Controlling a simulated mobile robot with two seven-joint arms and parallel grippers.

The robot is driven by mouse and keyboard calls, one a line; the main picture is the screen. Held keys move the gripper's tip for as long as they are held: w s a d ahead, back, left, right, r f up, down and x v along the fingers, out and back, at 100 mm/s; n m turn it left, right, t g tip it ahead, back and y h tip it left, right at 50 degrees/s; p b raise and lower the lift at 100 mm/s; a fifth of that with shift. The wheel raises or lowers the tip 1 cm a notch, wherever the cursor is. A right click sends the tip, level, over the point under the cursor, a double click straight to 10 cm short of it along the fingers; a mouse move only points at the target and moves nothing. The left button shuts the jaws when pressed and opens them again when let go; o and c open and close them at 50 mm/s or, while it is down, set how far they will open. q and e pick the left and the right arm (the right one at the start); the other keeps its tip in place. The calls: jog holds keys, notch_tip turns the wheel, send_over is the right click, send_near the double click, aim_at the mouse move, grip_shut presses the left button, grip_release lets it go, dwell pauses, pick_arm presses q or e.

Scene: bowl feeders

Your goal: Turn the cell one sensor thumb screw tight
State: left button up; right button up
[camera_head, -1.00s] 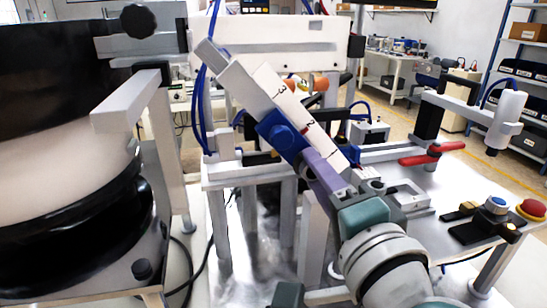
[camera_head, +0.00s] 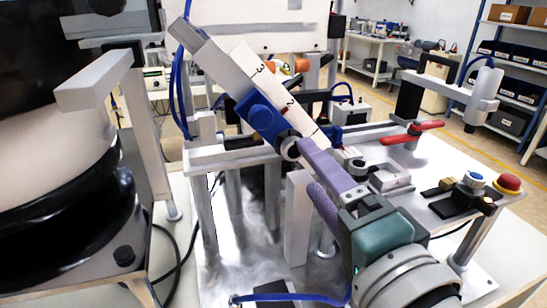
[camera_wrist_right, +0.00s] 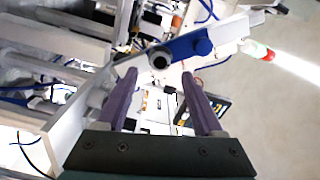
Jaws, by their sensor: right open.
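My right gripper (camera_head: 309,170), with purple fingers, is open and empty, below and right of the thumb screw. My left gripper is not in view.
A black and cream bowl feeder (camera_head: 50,190) fills the left side. A red-handled clamp (camera_head: 415,132), a blue button (camera_head: 474,178) and a red mushroom button (camera_head: 508,183) are on the plate at right. A blue hose (camera_head: 300,298) runs along the bottom.

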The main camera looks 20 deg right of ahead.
jog(key=shift+s+d+b, duration=0.1)
jog(key=shift+s+b, duration=0.2)
jog(key=shift+s, duration=2.1)
jog(key=s+a+f+n+g+y, duration=0.4)
jog(key=a+n+g+y, duration=0.25)
jog(key=n, duration=0.55)
jog(key=s+d+f+n+g+h, duration=0.5)
jog(key=s+d+g+h, duration=0.25)
jog(key=s+d, duration=0.4)
notch_tip(320, 180, up, 38)
jog(key=p, duration=3.8)
jog(key=shift+w+f+y, duration=0.2)
jog(key=shift+f+y, duration=0.05)
jog(key=shift+y, duration=0.05)
